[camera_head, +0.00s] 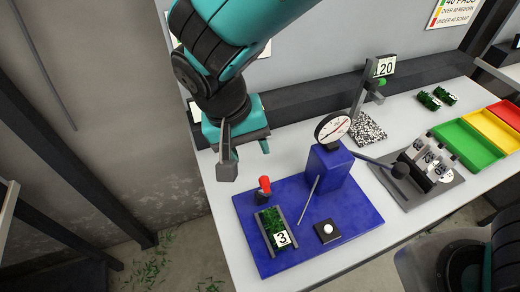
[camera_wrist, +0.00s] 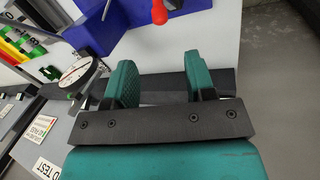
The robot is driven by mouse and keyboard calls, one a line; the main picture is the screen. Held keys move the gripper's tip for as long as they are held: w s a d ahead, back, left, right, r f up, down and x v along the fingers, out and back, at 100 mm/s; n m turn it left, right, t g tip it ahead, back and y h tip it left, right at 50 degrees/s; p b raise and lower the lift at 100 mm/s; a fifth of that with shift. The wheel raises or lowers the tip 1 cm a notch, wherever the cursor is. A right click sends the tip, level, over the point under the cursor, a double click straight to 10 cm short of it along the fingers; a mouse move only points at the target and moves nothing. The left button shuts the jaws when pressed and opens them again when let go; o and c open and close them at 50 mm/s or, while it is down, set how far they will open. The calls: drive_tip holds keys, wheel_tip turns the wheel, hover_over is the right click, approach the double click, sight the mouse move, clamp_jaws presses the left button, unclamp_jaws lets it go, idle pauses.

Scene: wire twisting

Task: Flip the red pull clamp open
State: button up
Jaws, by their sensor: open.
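The red pull clamp (camera_head: 264,186) has a red handle tip and a dark base. It stands at the back left of the blue fixture plate (camera_head: 350,222), beside a green block tagged 3 (camera_head: 270,226). Its red tip also shows at the top of the wrist view (camera_wrist: 159,12). My gripper (camera_head: 246,150) is open and empty, above and to the left of the clamp and apart from it. In the wrist view its two teal fingers (camera_wrist: 160,82) stand apart with nothing between them. The clamp's base is mostly cut off in the wrist view.
A dial gauge (camera_head: 332,128) on a blue post (camera_head: 328,165) stands right of the clamp, with a thin rod (camera_head: 309,200) leaning nearby. A black button box (camera_head: 327,231) sits at the plate's front. Green, yellow and red trays (camera_head: 468,143) lie far right. White table is bare left of the plate.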

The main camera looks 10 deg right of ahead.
sight(262, 178)
drive_tip(key=p+x, duration=0.2)
drive_tip(key=x, duration=0.9)
drive_tip(key=shift+d+f+p, duration=0.1)
drive_tip(key=shift+f+p, duration=0.25)
clamp_jaws()
